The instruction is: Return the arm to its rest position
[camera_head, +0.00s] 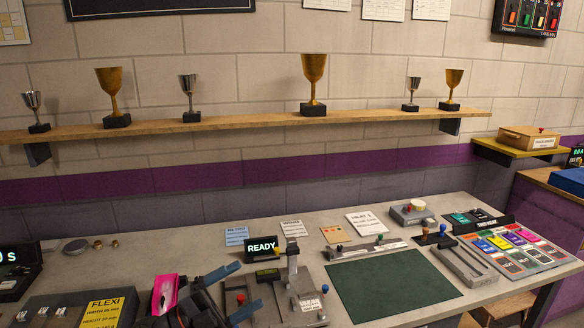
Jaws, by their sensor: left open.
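My left gripper (249,285) is low in the head view, left of centre, over the front part of the grey workbench (200,243). Its two blue-grey fingers are spread apart, and I see nothing held between them. The fingertips point right, toward a grey fixture (308,304) with an upright post and red and blue knobs. I cannot tell whether the fingers touch it. A pink part (165,294) shows beside the dark gripper body. My right gripper does not show.
A green mat (392,284) lies right of the fixture, with a slotted grey block (465,266) and a coloured card board (513,248) beyond. A "READY" display (262,248) stands behind the gripper. A "FLEXI" label (95,311) is at front left. Trophies stand on a wall shelf (240,121).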

